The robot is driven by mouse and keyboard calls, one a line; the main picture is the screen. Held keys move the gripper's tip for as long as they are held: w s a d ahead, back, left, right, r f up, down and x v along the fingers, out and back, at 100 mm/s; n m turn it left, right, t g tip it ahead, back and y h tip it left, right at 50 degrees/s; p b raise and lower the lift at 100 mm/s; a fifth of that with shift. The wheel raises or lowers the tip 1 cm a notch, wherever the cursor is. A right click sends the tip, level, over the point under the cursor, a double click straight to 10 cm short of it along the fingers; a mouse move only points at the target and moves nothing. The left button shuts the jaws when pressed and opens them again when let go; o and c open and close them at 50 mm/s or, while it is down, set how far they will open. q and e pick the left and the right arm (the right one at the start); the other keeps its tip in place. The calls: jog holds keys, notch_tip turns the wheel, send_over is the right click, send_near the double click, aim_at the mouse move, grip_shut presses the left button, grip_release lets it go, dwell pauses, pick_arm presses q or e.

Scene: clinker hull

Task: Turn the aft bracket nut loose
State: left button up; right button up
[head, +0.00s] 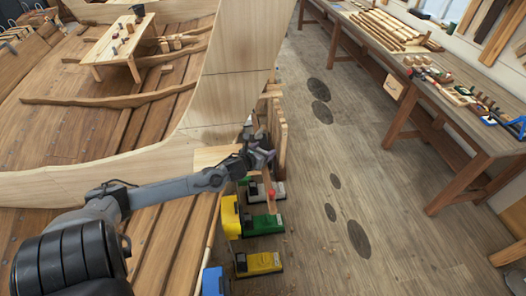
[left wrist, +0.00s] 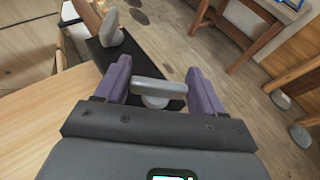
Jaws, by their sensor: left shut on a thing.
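In the left wrist view, a grey wing-shaped nut (left wrist: 158,92) sits on a black bracket plate (left wrist: 140,62). A second grey nut (left wrist: 112,30) is on the same plate, farther up. I cannot tell from the markings which nut is the aft one. My right gripper is not in view.
A long workbench (head: 450,85) with tools runs along the right. The floor between (head: 335,120) is clear apart from dark round patches. A small wooden table (head: 120,42) stands inside the hull.

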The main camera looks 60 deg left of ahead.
pick_arm(q)
jog(key=shift+n+g+y, duration=0.5)
jog(key=shift+n, duration=0.1)
jog(key=shift+y, duration=0.3)
jog(key=o, duration=1)
jog(key=shift+c, duration=0.2)
jog(key=shift+s, duration=0.15)
jog(key=b+v, duration=0.1)
jog(key=v, duration=0.9)
jog(key=shift+d+r+b, duration=0.2)
jog(key=shift+b, duration=0.1)
jog(key=shift+s, duration=0.15)
